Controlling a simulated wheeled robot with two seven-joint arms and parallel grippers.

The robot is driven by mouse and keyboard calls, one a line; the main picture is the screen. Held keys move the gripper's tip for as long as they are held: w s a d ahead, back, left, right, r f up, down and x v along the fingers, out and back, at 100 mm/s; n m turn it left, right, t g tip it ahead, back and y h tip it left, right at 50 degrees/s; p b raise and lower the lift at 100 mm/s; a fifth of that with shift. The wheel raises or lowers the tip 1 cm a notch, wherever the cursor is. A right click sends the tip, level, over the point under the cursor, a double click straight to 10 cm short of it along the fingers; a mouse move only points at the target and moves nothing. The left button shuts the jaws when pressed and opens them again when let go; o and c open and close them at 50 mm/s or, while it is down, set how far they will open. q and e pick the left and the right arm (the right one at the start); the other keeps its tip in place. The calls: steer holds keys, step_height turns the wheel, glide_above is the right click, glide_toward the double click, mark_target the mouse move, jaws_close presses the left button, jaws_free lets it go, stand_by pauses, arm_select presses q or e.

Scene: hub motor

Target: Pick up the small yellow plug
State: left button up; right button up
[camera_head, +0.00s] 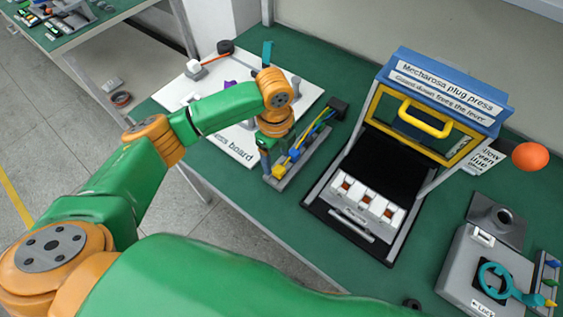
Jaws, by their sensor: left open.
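A small yellow plug (279,171) sits at the near end of a narrow grey tray (290,181) on the green bench. A blue part (294,154) and yellow and blue wires (318,133) lie beside it, towards the back right. My left gripper (267,166) points down over the near left end of the tray, close beside the yellow plug. It is open; its fingers are small and partly hidden by the wrist, and I cannot tell whether they touch the plug. My right gripper is not in view.
A plug press (439,92) with a raised yellow-framed guard and white sockets (367,205) stands right of the tray. A white board (235,148) with parts lies behind my left arm. A grey box with a teal lever (493,280) is at the lower right. Bare green bench lies in front.

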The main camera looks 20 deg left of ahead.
mark_target(279, 168)
arm_select(q)
steer(key=f, duration=0.3)
steer(key=shift+s+d+f, duration=0.35)
steer(key=shift+s, duration=0.05)
steer(key=shift+w+f, duration=0.2)
steer(key=shift+w, duration=0.2)
steer(key=shift+s+r, duration=0.15)
steer(key=shift+s, duration=0.05)
steer(key=c, duration=1)
steer(key=shift+w, duration=0.1)
jaws_close()
steer(key=shift+r, duration=0.2)
steer(key=r, duration=0.3)
steer(key=shift+s+r, duration=0.1)
steer(key=shift+s, duration=0.1)
steer(key=s+r, duration=0.9)
steer(key=s, duration=0.4)
steer(key=shift+s+d+r+p, duration=0.15)
steer(key=shift+s+d+p, duration=0.2)
steer(key=shift+p, duration=0.05)
